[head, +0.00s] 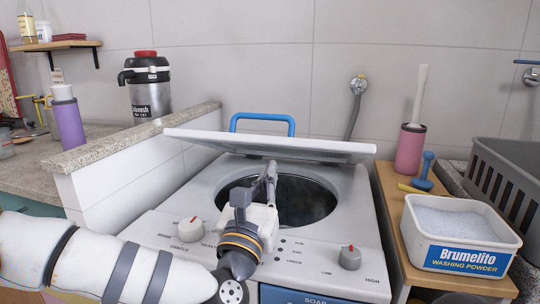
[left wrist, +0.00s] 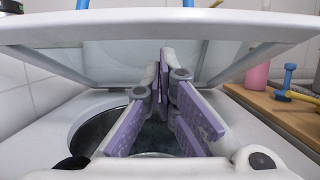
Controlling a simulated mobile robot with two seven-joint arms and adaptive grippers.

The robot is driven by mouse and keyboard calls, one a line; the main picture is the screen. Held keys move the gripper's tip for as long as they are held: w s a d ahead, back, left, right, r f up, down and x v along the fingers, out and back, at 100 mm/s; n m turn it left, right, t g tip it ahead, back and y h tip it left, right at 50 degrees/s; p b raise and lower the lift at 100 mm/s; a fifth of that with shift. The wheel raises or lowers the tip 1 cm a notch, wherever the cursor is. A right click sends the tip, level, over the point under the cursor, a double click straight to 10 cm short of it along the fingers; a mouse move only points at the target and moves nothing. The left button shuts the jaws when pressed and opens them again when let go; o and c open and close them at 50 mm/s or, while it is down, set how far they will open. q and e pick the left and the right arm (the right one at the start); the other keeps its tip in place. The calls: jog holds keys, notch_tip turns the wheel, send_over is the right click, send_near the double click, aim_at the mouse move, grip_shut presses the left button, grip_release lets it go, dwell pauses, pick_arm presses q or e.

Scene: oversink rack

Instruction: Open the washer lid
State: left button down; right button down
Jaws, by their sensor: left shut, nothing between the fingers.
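The washer (head: 145,232) has a round dark drum opening (head: 310,200) in its top. In the left wrist view the gripper (left wrist: 168,60) reaches into the gap below the lid (left wrist: 160,28). I cannot tell if the fingertips touch the lid. My right gripper is not in view.
On the right, a wooden shelf (head: 385,190) holds a washing powder tub (head: 462,243), a pink brush holder (head: 409,150) and a blue-headed tool (head: 425,170). A grey basket (head: 505,165) stands beyond. A low tiled wall (head: 120,190) with a stone top borders the washer's left.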

aim_at(274, 146)
pick_arm(q)
jog(key=r, duration=0.1)
jog(key=w+r, duration=0.1)
jog(key=r, duration=0.1)
jog(key=shift+d+p, duration=0.2)
jog(key=shift+p, duration=0.2)
jog(key=shift+w+r, duration=0.2)
jog(key=shift+w, duration=0.05)
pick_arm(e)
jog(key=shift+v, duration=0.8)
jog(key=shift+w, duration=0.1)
